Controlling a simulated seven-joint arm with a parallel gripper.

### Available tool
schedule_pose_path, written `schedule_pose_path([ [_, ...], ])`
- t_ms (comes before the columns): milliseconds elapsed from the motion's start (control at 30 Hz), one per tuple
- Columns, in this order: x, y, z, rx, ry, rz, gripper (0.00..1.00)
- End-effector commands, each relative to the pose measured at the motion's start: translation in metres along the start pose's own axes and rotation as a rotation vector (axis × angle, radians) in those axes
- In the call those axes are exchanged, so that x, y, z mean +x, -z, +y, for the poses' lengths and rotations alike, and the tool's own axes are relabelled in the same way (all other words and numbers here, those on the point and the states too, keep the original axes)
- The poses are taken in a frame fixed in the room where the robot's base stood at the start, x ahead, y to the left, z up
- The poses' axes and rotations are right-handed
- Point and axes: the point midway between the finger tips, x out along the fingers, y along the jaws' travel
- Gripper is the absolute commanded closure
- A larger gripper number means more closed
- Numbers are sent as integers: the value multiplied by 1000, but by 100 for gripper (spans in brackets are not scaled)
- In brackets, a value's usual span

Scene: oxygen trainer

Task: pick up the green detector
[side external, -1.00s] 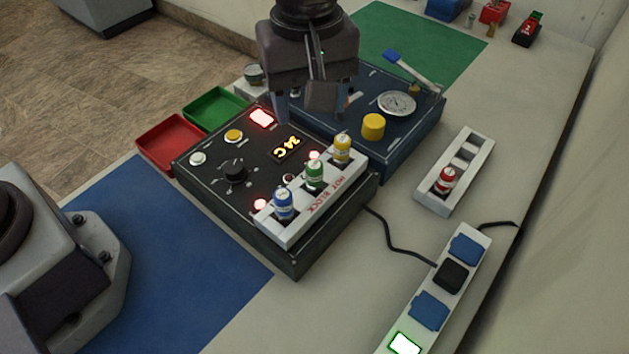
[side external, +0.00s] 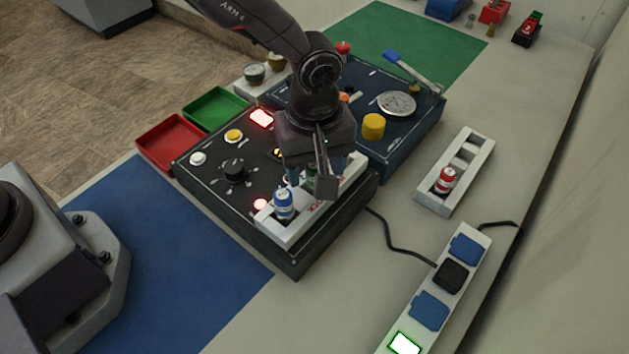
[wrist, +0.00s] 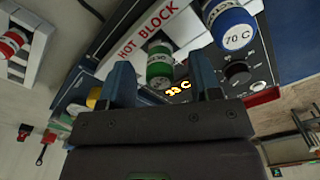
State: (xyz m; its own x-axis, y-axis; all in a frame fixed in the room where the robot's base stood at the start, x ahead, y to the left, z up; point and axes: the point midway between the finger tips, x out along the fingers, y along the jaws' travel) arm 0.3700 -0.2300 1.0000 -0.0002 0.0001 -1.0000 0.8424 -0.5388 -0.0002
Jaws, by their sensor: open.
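The green detector (wrist: 160,62) is a small green vial with a white label. It sits in the middle place of the white hot block rack (wrist: 144,28). In the side view only a sliver of it shows behind my gripper (side external: 316,176). My gripper is over the rack with its jaws open, and in the wrist view its two blue fingertips (wrist: 162,82) stand on either side of the green detector. I cannot tell whether they touch it. The blue detector (side external: 284,204) stands beside it in the rack.
The rack is on a black control box (side external: 226,190) with knobs and a lit display (wrist: 178,89). A separate white holder (side external: 467,160) carries a red detector (side external: 445,180). A blue box (side external: 428,110) with a gauge and a power strip (side external: 450,275) stand near.

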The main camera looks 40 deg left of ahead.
Motion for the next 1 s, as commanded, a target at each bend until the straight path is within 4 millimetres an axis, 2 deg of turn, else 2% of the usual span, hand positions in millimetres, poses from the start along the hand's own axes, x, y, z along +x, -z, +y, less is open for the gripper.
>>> schedule_pose_path([
  [167,0,0,0,0,0,0,45],
  [400,0,0,0,1,0,0,99],
  [767,-4,0,1,1,-3,0,99],
  [867,-13,0,1,1,-4,0,99],
  [1000,-33,0,1,1,-6,0,99],
])
